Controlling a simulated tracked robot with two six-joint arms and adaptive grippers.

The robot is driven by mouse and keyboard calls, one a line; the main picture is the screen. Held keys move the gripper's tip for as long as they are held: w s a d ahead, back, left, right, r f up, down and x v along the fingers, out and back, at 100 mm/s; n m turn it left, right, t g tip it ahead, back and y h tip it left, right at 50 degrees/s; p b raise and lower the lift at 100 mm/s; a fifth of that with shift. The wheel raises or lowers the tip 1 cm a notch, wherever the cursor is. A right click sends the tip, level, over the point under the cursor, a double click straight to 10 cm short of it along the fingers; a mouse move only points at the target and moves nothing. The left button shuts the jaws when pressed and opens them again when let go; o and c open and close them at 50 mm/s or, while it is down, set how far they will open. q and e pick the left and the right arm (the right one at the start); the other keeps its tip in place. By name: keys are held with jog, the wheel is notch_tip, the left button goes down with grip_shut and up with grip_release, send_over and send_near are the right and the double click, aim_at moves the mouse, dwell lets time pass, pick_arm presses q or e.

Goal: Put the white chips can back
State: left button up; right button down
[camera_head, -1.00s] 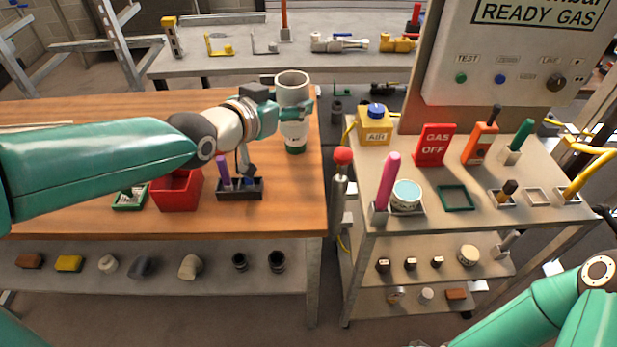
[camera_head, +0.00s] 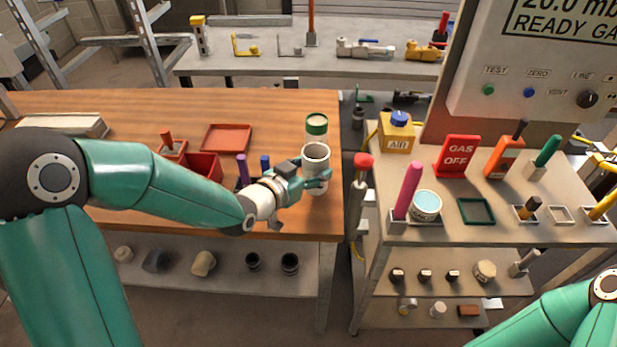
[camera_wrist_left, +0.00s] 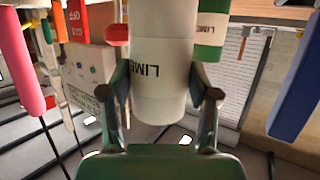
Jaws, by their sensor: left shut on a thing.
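Whether the held can's bottom touches the table is not clear. My right gripper is out of view.
Red bins (camera_head: 202,166), a flat red tray (camera_head: 227,138) and a dark holder with purple and blue sticks (camera_head: 242,168) lie left of the cans. A red-topped post (camera_head: 362,162) stands in the gap before the right-hand cart (camera_head: 450,225). The back middle tabletop is clear.

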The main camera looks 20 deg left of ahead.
pick_arm(q)
notch_tip(320, 180, down, 3)
jog(key=shift+f, duration=0.1)
jog(key=o, duration=1.5)
